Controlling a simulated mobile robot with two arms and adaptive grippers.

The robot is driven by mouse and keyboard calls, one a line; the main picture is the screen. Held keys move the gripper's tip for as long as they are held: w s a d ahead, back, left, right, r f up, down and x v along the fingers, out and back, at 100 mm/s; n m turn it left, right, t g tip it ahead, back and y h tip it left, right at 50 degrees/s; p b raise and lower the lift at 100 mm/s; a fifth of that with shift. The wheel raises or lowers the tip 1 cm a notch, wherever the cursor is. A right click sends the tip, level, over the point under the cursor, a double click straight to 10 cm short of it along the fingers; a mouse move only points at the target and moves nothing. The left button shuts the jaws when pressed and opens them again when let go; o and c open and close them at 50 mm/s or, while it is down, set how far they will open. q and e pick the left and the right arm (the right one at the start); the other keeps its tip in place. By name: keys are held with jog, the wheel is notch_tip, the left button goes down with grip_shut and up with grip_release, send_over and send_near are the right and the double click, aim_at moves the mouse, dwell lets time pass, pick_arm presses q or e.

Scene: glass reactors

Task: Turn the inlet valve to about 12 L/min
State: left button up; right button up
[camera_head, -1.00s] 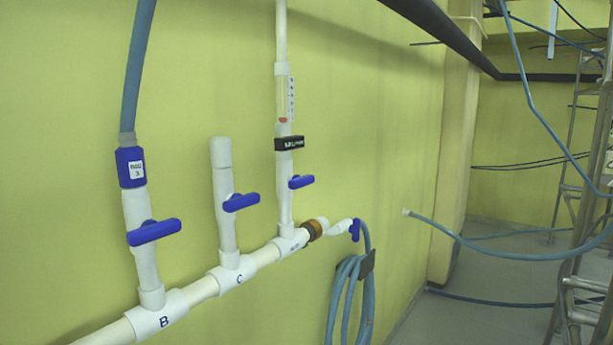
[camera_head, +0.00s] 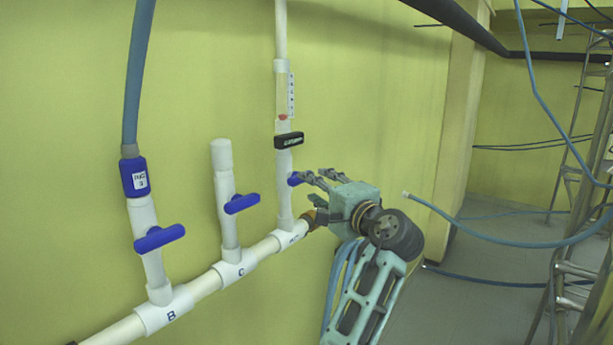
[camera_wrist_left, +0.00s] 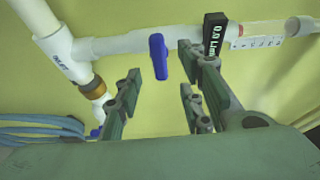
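The inlet valve has a blue handle (camera_head: 295,179) on the white vertical pipe in the head view. The handle also shows in the left wrist view (camera_wrist_left: 158,57), lying crosswise to its pipe. My left gripper (camera_head: 311,187) is at the handle, covering part of it. In the left wrist view its spread fingers (camera_wrist_left: 158,80) stand on either side of the handle, with gaps; no contact is visible. The black display (camera_wrist_left: 212,45) reads 0.0 L/min. It also shows in the head view (camera_head: 289,140), below the clear flow tube (camera_head: 283,98) with a red float low inside. My right gripper is not seen.
Two other blue handles, on branch B (camera_head: 158,237) and branch C (camera_head: 241,203), stand left of the inlet, also crosswise. A brass fitting (camera_wrist_left: 93,88) and coiled blue hose (camera_wrist_left: 40,128) are close to my gripper. The yellow wall is right behind the pipes.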

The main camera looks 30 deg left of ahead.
pick_arm(q)
jog(key=p+x, duration=0.2)
jog(key=x, duration=0.3)
jog(key=shift+w+a+f, duration=0.1)
jog(key=shift+w+a, duration=0.05)
jog(key=shift+a, duration=0.15)
jog(key=shift+c, duration=0.8)
grip_shut()
